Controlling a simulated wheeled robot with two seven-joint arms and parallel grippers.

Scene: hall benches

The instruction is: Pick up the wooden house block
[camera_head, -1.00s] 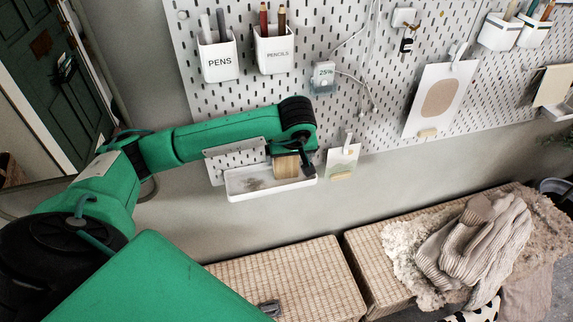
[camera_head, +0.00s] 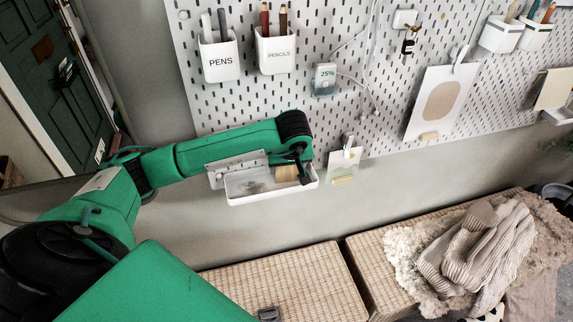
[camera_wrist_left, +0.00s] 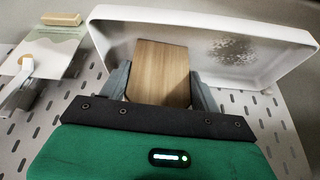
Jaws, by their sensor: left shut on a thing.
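The wooden house block (camera_head: 287,173) is light brown with visible grain. It is at the white tray (camera_head: 250,196) on the pegboard. In the left wrist view the block (camera_wrist_left: 160,72) stands between my two grey fingers, in front of the white tray (camera_wrist_left: 120,22). My left gripper (camera_wrist_left: 161,88) is shut on the block, with a finger at each side. In the head view my left gripper (camera_head: 303,174) reaches down at the tray's right part and hides some of the block. The block's lower end is hidden by the gripper in the wrist view. My right gripper is not in view.
The pegboard (camera_head: 350,110) rises behind the tray, with a pens cup (camera_head: 220,63) and a pencils cup (camera_head: 276,52) above. A card (camera_head: 343,166) hangs just right of the tray. Wicker benches (camera_head: 290,285) stand below, with a knitted garment (camera_head: 480,250) at right.

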